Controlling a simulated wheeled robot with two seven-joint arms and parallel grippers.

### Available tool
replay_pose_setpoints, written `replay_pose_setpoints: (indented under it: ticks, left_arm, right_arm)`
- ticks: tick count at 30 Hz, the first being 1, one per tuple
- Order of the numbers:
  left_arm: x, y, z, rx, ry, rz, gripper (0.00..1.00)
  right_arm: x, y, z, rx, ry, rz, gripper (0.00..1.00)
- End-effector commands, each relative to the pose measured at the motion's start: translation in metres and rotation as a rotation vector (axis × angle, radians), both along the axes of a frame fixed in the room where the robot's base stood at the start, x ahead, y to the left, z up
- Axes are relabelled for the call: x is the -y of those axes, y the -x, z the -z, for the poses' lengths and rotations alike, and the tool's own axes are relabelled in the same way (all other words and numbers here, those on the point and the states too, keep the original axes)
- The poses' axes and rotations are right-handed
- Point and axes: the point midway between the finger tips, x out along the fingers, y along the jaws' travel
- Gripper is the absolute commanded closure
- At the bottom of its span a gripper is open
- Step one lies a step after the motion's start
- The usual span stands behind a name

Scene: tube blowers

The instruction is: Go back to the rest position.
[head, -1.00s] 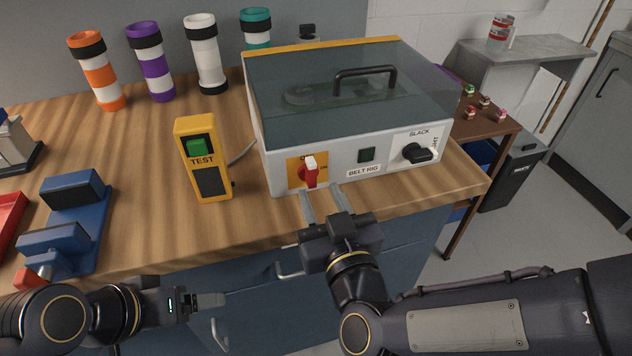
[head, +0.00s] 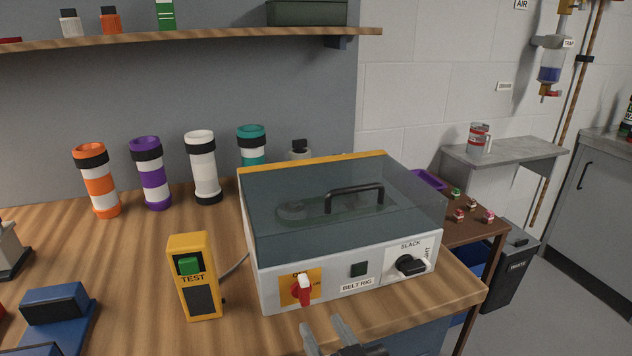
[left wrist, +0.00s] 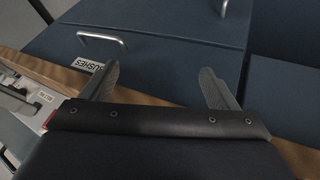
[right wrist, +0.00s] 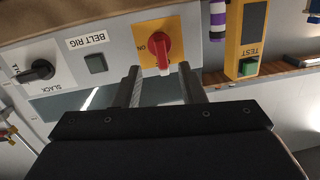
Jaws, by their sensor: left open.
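The white belt rig (head: 330,290) with a dark clear lid stands on the wooden bench. Its red knob (head: 304,290) sits on a yellow plate at the front left; the knob also shows in the right wrist view (right wrist: 162,50). My right gripper (head: 327,326) is in front of the rig, low in the head view. Its fingers are apart, with nothing between them, and close to the knob without gripping it. My left gripper (left wrist: 158,76) shows only in the left wrist view, open and empty, in front of blue drawer fronts.
A yellow TEST box (head: 193,278) stands left of the rig. Orange (head: 99,185), purple (head: 154,189), white (head: 204,170) and teal (head: 251,150) tubes stand behind. A blue fixture (head: 60,316) is at the lower left. A wooden shelf (head: 200,37) hangs above.

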Motion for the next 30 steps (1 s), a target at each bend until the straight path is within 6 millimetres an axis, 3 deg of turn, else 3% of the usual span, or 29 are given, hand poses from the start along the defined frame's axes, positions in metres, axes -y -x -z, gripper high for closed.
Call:
replay_pose_setpoints:
  ticks: [4,8,15,25,26,27,30]
  left_arm:
    - [0.000,0.000,0.000,0.000,0.000,0.000,0.18]
    - [0.000,0.000,0.000,0.000,0.000,0.000,0.18]
    - [0.000,0.000,0.000,0.000,0.000,0.000,0.18]
    - [0.000,0.000,0.000,0.000,0.000,0.000,0.18]
    - [0.000,0.000,-0.002,0.000,0.000,0.000,0.18]
    - [0.000,0.000,-0.022,-0.001,0.000,0.000,0.18]
    - [0.000,0.000,-0.045,0.001,0.000,0.000,0.18]
  right_arm:
    - [0.027,-0.009,0.002,-0.167,-0.091,-0.066,0.64]
    - [0.059,-0.001,0.015,-0.347,-0.119,-0.102,0.64]
    - [0.124,0.041,0.050,-0.671,-0.109,-0.039,0.64]
    - [0.190,0.112,0.084,-1.014,-0.116,0.155,0.64]
    - [0.195,0.119,0.084,-1.040,-0.118,0.175,0.64]
    - [0.192,0.116,0.062,-1.034,-0.112,0.161,0.64]
    - [0.191,0.115,0.041,-1.032,-0.111,0.157,0.64]
